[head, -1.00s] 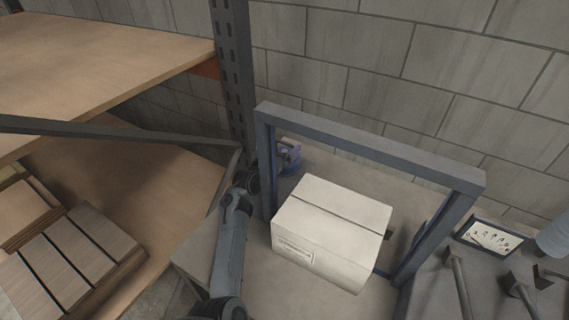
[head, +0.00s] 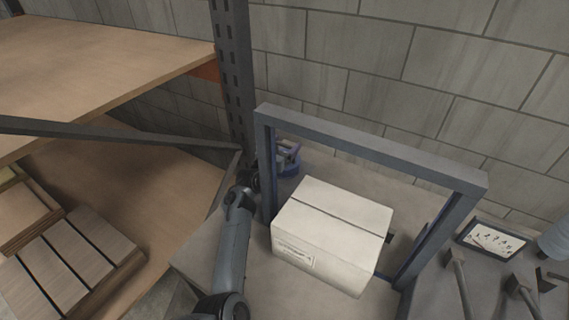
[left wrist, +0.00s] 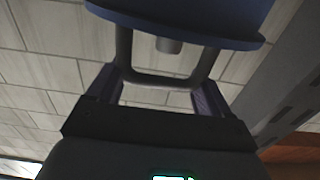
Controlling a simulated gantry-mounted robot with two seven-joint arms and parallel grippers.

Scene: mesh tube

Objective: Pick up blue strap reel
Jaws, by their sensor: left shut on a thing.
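The blue strap reel (head: 288,158) is behind the left post of the grey frame in the head view, partly hidden by the post. My left arm reaches up to that post, and my left gripper (head: 256,178) is mostly hidden there. In the left wrist view the reel's dark blue disc (left wrist: 190,22) fills the top, with a dark handle loop below it. My left gripper (left wrist: 160,98) is shut on this handle, one finger on each side. My right gripper is not in view.
A white carton (head: 332,232) sits inside the grey frame (head: 370,148), right of my arm. Shelving (head: 110,60) with a dark upright (head: 232,90) stands to the left, with flat boxes (head: 75,255) below. A tablet-like panel (head: 492,240) lies at right. A block wall closes the back.

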